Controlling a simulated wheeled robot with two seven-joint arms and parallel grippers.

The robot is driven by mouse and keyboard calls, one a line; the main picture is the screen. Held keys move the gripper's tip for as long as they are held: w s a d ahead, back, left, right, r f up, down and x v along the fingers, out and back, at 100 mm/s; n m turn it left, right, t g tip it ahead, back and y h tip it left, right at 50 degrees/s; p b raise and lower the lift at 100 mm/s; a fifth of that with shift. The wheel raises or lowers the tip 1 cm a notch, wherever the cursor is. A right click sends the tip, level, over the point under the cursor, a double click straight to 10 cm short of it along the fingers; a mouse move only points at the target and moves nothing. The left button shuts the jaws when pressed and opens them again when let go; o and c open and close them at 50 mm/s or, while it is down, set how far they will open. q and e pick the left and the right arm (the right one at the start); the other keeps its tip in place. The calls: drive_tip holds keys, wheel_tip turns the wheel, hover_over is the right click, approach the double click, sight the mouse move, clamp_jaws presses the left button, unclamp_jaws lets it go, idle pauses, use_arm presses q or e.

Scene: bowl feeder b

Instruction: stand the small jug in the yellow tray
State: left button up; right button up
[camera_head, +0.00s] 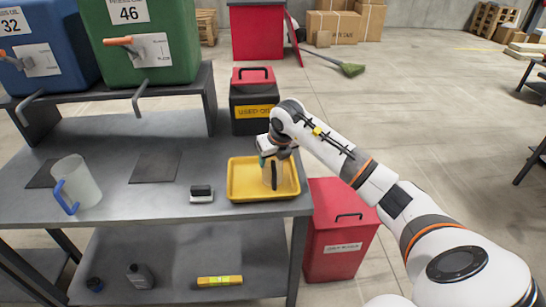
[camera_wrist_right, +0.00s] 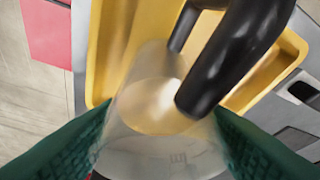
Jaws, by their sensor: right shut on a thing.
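The small jug (camera_head: 267,174) is translucent with a black handle and is upright over the yellow tray (camera_head: 235,189) in the head view. My right gripper (camera_head: 274,158) is shut on the jug near its top. In the right wrist view the green finger pads of the gripper (camera_wrist_right: 163,140) press on both sides of the clear jug (camera_wrist_right: 150,100), and its black handle (camera_wrist_right: 235,55) points away. The yellow tray (camera_wrist_right: 107,45) lies below it there. I cannot tell whether the jug's base touches the tray floor. My left gripper is not in view.
A larger jug with a blue handle (camera_head: 82,184) stands at the left of the grey bench. A small dark-and-white block (camera_head: 201,194) lies left of the tray. A black used-oil can with a red top (camera_head: 254,101) stands behind the tray. A red bin (camera_head: 338,232) is right of the bench.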

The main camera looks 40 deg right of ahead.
drive_tip(key=o, duration=1)
drive_tip(key=shift+f, duration=0.1)
drive_tip(key=shift+r, duration=0.3)
drive_tip(key=v, duration=1.1)
drive_tip(key=shift+s+r+b, duration=0.25)
drive_tip(key=shift+b, duration=0.05)
